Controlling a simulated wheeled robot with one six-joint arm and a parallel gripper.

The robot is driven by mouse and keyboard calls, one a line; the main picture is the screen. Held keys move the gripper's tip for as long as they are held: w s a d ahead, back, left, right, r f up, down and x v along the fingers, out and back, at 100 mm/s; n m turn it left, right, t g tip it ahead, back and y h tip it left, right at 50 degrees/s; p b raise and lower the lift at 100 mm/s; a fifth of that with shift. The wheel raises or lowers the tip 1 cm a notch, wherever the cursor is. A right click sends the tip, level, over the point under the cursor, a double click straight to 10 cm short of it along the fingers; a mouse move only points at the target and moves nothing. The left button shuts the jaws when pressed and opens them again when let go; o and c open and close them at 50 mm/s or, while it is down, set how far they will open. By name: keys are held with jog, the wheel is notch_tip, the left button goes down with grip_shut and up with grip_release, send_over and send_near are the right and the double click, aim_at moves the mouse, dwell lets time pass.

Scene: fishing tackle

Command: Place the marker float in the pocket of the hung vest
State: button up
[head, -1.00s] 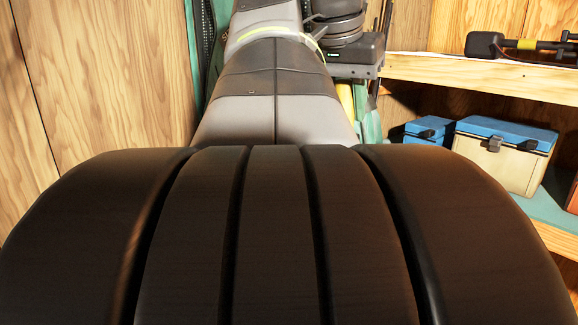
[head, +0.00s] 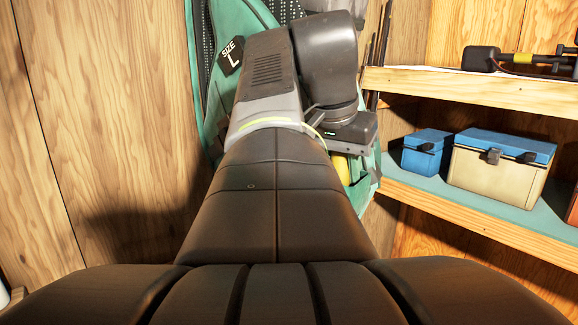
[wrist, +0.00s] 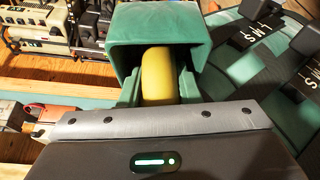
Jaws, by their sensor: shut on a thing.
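The marker float, a smooth yellow body, shows in the wrist view (wrist: 157,76) and in part in the head view (head: 341,168). My gripper (wrist: 158,92) is shut on the float; its fingertips are hard to make out. The green vest (head: 240,30) hangs on the wooden wall, with a black size tag, partly hidden behind my arm. In the wrist view a green box-shaped pocket (wrist: 160,32) with a dark opening stands around the float's far end. The float overlaps that opening; how deep it sits I cannot tell.
A wooden shelf (head: 470,86) holds a dark rod-like tool (head: 520,60). On the shelf below stand a small blue box (head: 427,150) and a cream tackle box with a blue lid (head: 500,170). Bare wooden wall (head: 110,120) lies left of the vest.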

jog(key=shift+f, duration=0.2)
jog(key=o, duration=0.7)
jog(key=v, duration=1.2)
jog(key=shift+d+r+b, duration=0.1)
jog(key=shift+r+b, duration=0.15)
jog(key=shift+b, duration=0.05)
jog(key=shift+f, duration=0.1)
jog(key=x, duration=1.2)
jog(key=shift+p, duration=0.3)
jog(key=shift+r, duration=0.7)
